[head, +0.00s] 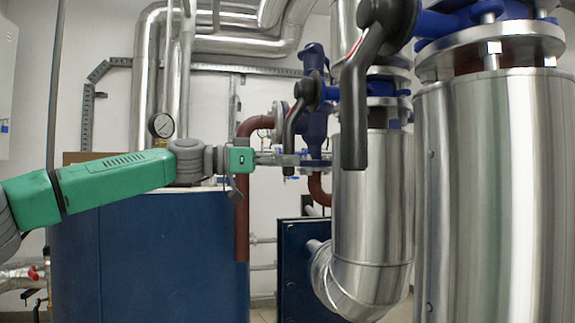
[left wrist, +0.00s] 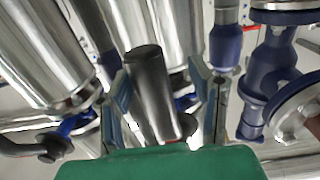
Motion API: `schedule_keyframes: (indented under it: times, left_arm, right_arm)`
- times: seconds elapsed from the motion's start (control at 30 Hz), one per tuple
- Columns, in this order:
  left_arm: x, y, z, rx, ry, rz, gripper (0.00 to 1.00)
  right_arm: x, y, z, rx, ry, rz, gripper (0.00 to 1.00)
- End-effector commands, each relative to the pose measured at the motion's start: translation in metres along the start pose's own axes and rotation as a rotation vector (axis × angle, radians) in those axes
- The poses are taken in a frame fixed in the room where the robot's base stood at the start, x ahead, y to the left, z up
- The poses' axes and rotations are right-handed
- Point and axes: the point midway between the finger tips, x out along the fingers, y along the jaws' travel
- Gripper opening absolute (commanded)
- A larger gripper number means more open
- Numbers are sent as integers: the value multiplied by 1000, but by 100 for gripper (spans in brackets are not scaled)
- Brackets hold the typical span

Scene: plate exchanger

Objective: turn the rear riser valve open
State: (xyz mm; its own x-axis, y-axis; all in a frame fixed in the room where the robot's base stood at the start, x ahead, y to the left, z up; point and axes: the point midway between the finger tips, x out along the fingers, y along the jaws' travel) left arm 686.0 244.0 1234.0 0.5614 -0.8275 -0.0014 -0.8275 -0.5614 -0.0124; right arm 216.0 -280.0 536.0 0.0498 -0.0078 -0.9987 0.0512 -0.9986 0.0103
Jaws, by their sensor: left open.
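The rear riser valve has a black lever (head: 292,124) hanging down, slightly tilted, from a blue valve body (head: 314,124) behind the nearer riser. My left gripper (head: 288,159) reaches in from the left at the lever's lower end. In the left wrist view the black lever (left wrist: 150,92) stands between the two open fingers of the left gripper (left wrist: 163,90), with a gap visible on each side. Whether a finger touches it is not clear. My right gripper is not in view.
A larger black lever (head: 355,112) hangs down close by on the right. Metal-clad risers (head: 372,200) (head: 492,200) fill the right side. A blue tank (head: 150,258) stands below my left arm, with a pressure gauge (head: 161,125) above it. A brown pipe (head: 243,215) runs beside the gripper.

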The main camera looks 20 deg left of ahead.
Motion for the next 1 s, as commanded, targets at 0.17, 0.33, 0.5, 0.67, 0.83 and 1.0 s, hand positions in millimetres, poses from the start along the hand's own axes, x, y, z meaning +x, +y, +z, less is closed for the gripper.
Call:
schedule_keyframes:
  times: [0.17, 0.33, 0.5, 0.67, 0.83, 1.0]
  left_arm:
    - [-11, 0, -2, 0, 2, -1, 48]
    - [-45, -2, 0, -1, 3, -2, 48]
    - [-83, -4, 2, -2, 3, -3, 48]
    - [-107, -5, 3, -2, 1, -2, 48]
    - [-117, -4, 4, -3, -3, 0, 48]
    - [-118, -4, 4, -3, -3, 1, 48]
  right_arm:
    - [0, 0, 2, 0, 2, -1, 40]
    - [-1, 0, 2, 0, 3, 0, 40]
    - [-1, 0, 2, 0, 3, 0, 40]
    - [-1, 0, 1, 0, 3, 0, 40]
    - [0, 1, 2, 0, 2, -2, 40]
    - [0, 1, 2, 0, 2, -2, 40]
